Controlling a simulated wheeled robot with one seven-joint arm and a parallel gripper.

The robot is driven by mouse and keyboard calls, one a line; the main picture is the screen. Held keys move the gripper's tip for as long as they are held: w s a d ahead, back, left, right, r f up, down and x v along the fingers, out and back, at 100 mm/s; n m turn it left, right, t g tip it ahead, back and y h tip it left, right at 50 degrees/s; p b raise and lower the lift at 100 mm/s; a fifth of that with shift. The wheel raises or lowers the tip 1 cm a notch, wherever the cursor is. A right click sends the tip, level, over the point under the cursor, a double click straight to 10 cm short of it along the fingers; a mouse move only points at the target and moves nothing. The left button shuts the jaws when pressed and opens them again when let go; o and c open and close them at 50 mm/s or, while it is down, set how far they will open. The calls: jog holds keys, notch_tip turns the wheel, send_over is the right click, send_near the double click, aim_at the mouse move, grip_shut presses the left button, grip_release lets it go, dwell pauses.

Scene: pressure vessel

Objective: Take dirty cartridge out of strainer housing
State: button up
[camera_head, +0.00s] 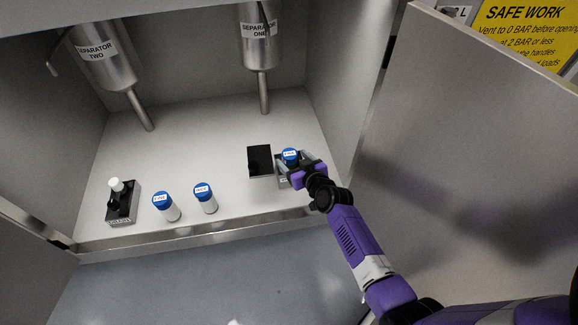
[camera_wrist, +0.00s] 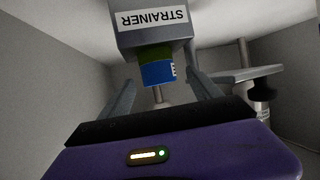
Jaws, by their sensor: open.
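The strainer housing (camera_wrist: 152,25) is a grey block marked STRAINER, which appears upside down in the wrist view. A cartridge (camera_wrist: 158,73) with a blue cap and an olive-green band shows at the housing. In the head view its blue labelled cap (camera_head: 290,155) stands at the right of the cabinet floor. My gripper (camera_head: 293,168) is at that cap with its fingers apart. In the wrist view the open fingers (camera_wrist: 162,90) lie on either side of the cap, and I cannot tell whether they touch it. The housing is mostly hidden by my gripper in the head view.
A black-topped box (camera_head: 260,160) stands just left of my gripper. Two blue-capped white cartridges (camera_head: 167,207) (camera_head: 206,198) and a dark holder with a white-topped part (camera_head: 122,203) stand farther left. Separator two (camera_head: 102,58) and separator one (camera_head: 259,38) hang above. An open door (camera_head: 465,130) is at right.

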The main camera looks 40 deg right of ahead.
jog(key=shift+x, duration=1.8)
grip_shut()
